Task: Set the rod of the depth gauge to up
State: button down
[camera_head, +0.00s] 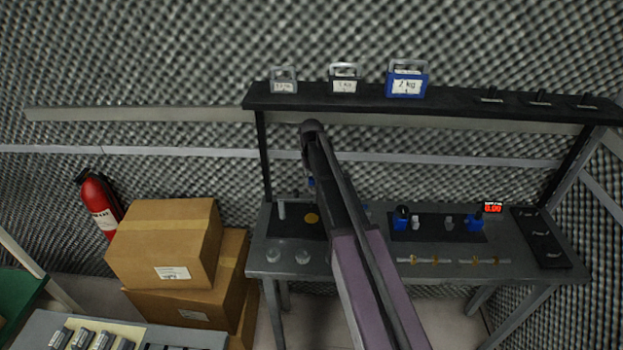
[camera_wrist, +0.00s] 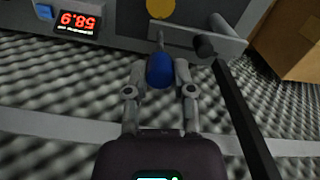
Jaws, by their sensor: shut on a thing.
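My gripper (camera_wrist: 160,82) is shut on a blue knob (camera_wrist: 160,68) in the wrist view, one finger on each side. A thin grey rod (camera_wrist: 160,42) stands out from the knob; I take these as the depth gauge's rod and its grip. A grey bar (camera_wrist: 195,38) and a yellow disc (camera_wrist: 160,8) are close by. The display (camera_wrist: 78,22) has red digits and appears upside down. In the head view my arm hides most of the gauge, and the fingertips cannot be made out. The yellow disc (camera_head: 312,218) shows left of the arm.
The bench (camera_head: 350,262) carries a grey post (camera_head: 282,210), clear cups (camera_head: 288,256) and blue fixtures (camera_head: 474,223). A shelf (camera_head: 450,100) with weights spans above. Cardboard boxes (camera_head: 165,240) stand left. A dark upright (camera_wrist: 245,120) runs close right of my gripper.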

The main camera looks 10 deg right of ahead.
aim_at(312, 197)
jog(key=shift+c, duration=2.3)
grip_release()
jog(key=shift+s+r, duration=0.15)
jog(key=shift+f, duration=0.2)
notch_tip(312, 197, down, 6)
jog(key=b, duration=0.6)
jog(key=shift+f, duration=0.1)
notch_tip(312, 197, up, 8)
jog(key=p, duration=0.7)
jog(key=s+a+f+b, duration=0.1)
jog(key=s+f+b, duration=0.6)
jog(key=s, duration=0.6)
jog(key=s+a+f+b, duration=0.1)
jog(key=s+f+b, duration=0.6)
jog(key=s, duration=0.6)
jog(key=shift+s+a+f+b, duration=0.3)
jog(key=shift+a+f, duration=0.05)
jog(key=shift+f, duration=0.2)
jog(key=shift+s, duration=0.1)
